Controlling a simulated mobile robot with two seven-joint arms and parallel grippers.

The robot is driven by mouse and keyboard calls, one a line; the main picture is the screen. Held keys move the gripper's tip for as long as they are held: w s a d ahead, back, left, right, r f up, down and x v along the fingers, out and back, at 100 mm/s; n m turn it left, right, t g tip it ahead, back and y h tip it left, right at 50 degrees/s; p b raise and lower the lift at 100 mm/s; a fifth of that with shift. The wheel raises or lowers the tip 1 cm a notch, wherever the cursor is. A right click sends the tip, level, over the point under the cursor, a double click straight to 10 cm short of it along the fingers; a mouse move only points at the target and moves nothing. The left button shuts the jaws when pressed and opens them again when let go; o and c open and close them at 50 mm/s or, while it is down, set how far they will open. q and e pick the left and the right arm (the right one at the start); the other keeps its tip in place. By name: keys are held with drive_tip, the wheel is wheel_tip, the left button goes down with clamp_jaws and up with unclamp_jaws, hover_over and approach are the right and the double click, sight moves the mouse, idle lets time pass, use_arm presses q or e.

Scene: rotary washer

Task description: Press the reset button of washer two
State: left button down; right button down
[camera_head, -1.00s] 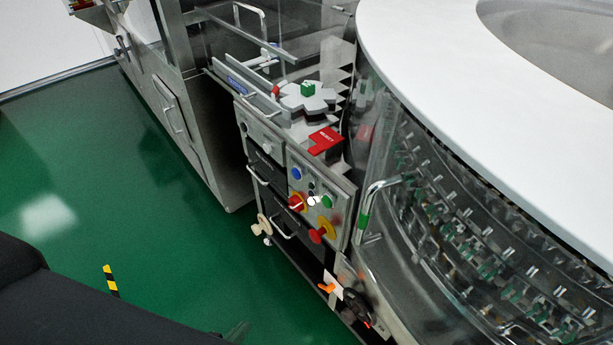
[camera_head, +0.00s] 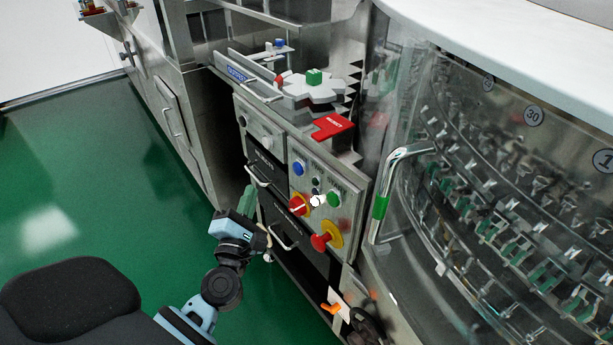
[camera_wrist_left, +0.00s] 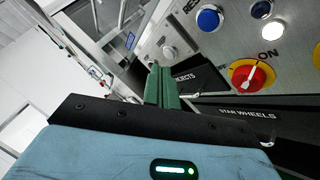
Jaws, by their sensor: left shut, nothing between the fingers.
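The washer's control panel (camera_head: 325,205) stands at the middle of the head view. Its blue button (camera_head: 298,168) is at the upper left of the panel. In the left wrist view the blue button (camera_wrist_left: 209,18) is near the top edge, beside a partly cut-off label that seems to start "RES". My left gripper (camera_head: 249,192) is shut and empty, its green fingers pointing up, to the left of and below the blue button and apart from it. In the wrist view the closed fingers (camera_wrist_left: 158,72) lie left of and below the button. My right gripper is not in view.
Red knobs on yellow plates (camera_head: 325,240), a green button (camera_head: 334,198) and a white lit button (camera_head: 316,201) share the panel. A drawer handle (camera_head: 282,240) juts out near my left gripper. A curved door handle (camera_head: 383,200) is at right. Green floor (camera_head: 130,200) is open at left.

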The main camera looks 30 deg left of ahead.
sight(298, 169)
use_arm(q)
drive_tip(key=shift+w, duration=0.15)
drive_tip(key=w+d, duration=0.3)
drive_tip(key=w, duration=0.5)
drive_tip(key=shift+d+b, duration=0.15)
drive_tip(key=shift+b, duration=0.3)
idle(0.6)
idle(1.1)
drive_tip(key=shift+w, duration=0.1)
drive_tip(key=shift+w+d, duration=0.15)
drive_tip(key=shift+w, duration=0.15)
